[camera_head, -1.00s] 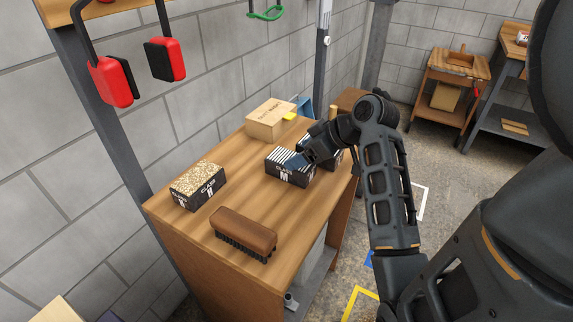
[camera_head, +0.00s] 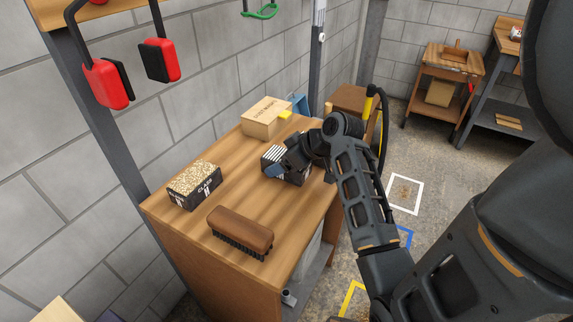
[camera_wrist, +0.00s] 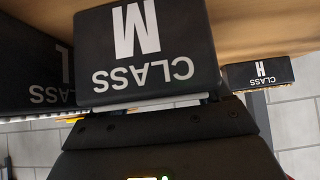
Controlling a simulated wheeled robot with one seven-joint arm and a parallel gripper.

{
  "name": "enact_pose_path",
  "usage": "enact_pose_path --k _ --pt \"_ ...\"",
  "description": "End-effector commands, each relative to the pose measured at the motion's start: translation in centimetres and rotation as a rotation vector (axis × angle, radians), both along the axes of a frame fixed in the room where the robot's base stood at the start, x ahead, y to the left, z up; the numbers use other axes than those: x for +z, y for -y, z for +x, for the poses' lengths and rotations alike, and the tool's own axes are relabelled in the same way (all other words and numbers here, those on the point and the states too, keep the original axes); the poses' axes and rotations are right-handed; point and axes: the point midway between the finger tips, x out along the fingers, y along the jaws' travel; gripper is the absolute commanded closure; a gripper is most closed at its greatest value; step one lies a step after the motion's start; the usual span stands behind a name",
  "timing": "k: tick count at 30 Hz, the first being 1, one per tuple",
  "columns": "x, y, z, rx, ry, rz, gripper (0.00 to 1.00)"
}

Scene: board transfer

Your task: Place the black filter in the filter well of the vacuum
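A black box marked CLASS M with a black-and-white striped top (camera_head: 269,154) stands on the wooden bench, partly covered by my gripper (camera_head: 281,168). In the wrist view the CLASS M box (camera_wrist: 148,50) fills the middle, upside down and very close to my gripper. Whether the fingers grip it or only straddle it cannot be told. A black box marked CLASS L (camera_wrist: 35,70) is beside it at the left of the wrist view. A box marked CLASS H with a speckled tan top (camera_head: 195,180) sits farther left on the bench. No filter well can be made out.
The wooden bench (camera_head: 170,222) also holds a brown brush (camera_head: 240,230) and a cardboard-coloured box (camera_head: 262,118) with a yellow piece on it. A black hose with a yellow end (camera_head: 370,92) stands behind my arm. The bench's middle is clear.

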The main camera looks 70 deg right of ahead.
Motion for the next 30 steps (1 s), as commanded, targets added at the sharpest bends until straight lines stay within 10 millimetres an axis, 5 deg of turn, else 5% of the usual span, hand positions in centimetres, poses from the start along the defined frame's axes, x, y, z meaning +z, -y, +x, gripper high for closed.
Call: enact_pose_path --k 10,20,27,30 --pt "0.0 0.0 0.0 0.0 0.0 0.0 0.63" --pt "0.8 0.0 0.0 0.001 0.001 -0.001 0.63" --pt "4.1 0.1 0.0 0.0 0.003 -0.005 0.63" --pt "5.1 1.0 -1.6 -0.006 0.003 -0.001 0.63"
